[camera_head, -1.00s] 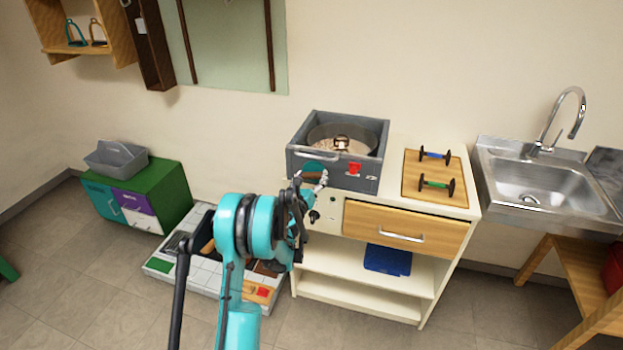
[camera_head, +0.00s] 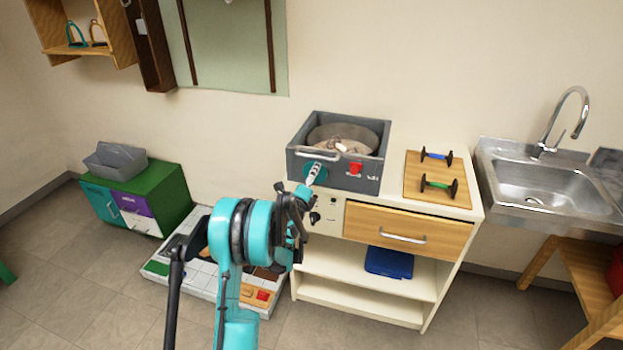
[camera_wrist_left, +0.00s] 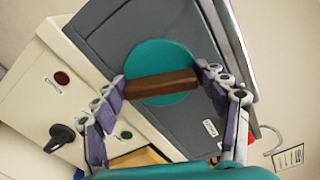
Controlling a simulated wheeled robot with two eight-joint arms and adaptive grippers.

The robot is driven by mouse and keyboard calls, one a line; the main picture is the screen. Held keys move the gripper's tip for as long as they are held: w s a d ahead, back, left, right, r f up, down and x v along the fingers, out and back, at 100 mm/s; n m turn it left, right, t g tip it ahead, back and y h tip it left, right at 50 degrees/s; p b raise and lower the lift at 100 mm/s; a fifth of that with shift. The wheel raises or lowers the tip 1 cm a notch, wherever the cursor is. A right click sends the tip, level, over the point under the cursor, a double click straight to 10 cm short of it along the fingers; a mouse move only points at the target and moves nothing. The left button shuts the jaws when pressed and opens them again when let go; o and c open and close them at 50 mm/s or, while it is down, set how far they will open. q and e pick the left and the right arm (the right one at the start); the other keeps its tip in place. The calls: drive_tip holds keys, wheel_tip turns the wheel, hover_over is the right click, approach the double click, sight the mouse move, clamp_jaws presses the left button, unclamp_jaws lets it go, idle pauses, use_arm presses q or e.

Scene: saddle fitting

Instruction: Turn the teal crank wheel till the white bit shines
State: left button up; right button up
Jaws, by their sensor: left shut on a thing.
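The teal crank wheel (camera_head: 309,167) is on the front of a grey box (camera_head: 363,182) on the cabinet. In the left wrist view the wheel (camera_wrist_left: 170,57) has a brown bar handle (camera_wrist_left: 160,84) across it. My left gripper (camera_wrist_left: 163,76) is shut on this handle, with one finger at each end. In the head view my left gripper (camera_head: 312,178) covers part of the wheel. A small white bit (camera_head: 342,147) lies in the round drum (camera_head: 368,137) of the box; it is too small to tell whether it shines. My right gripper is not in view.
A red button (camera_head: 355,168) is on the box front, right of the wheel. A black knob (camera_head: 314,217) is on the cabinet below. A wooden board (camera_head: 417,189) with two dumbbell-shaped parts lies to the right, before the sink (camera_head: 540,180).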

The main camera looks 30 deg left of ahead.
use_arm(q)
drive_tip(key=n, duration=0.6)
drive_tip(key=shift+w, duration=0.15)
idle(0.3)
drive_tip(key=o, duration=1)
drive_tip(key=shift+o, duration=0.4)
drive_tip(key=shift+w+d+f, duration=0.1)
drive_tip(key=shift+w+d, duration=0.05)
drive_tip(key=shift+s, duration=0.4)
drive_tip(key=v, duration=1.1)
drive_tip(key=shift+s, duration=0.15)
